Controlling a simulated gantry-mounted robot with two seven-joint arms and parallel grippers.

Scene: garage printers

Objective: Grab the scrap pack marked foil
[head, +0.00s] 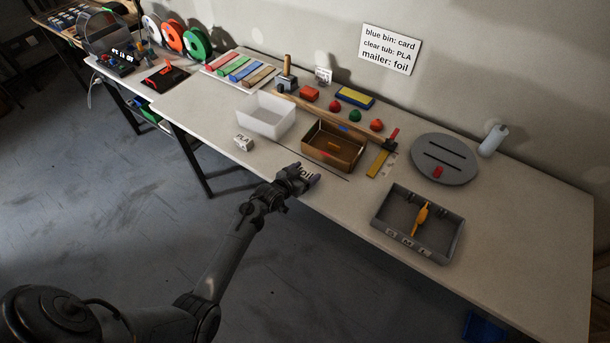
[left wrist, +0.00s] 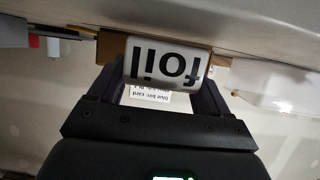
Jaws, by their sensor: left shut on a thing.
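The scrap pack marked foil (left wrist: 168,66) is a pale, rounded block with large black letters, upside down in the left wrist view. It sits between the two dark fingers of my left gripper (head: 299,178), which is shut on it. In the head view the pack (head: 307,173) is mostly hidden by the gripper, at the table's front edge beside the cardboard box. I cannot tell from these frames whether it touches the table. A wall sign (head: 388,49) reads blue bin: card, clear tub: PLA, mailer: foil. My right gripper is not in view.
A brown open box (head: 318,155) stands just behind the gripper. A clear tub (head: 263,120) and a small PLA pack (head: 243,142) are to its left. A grey tray (head: 383,229) with an orange tool is to the right. The table's front right is clear.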

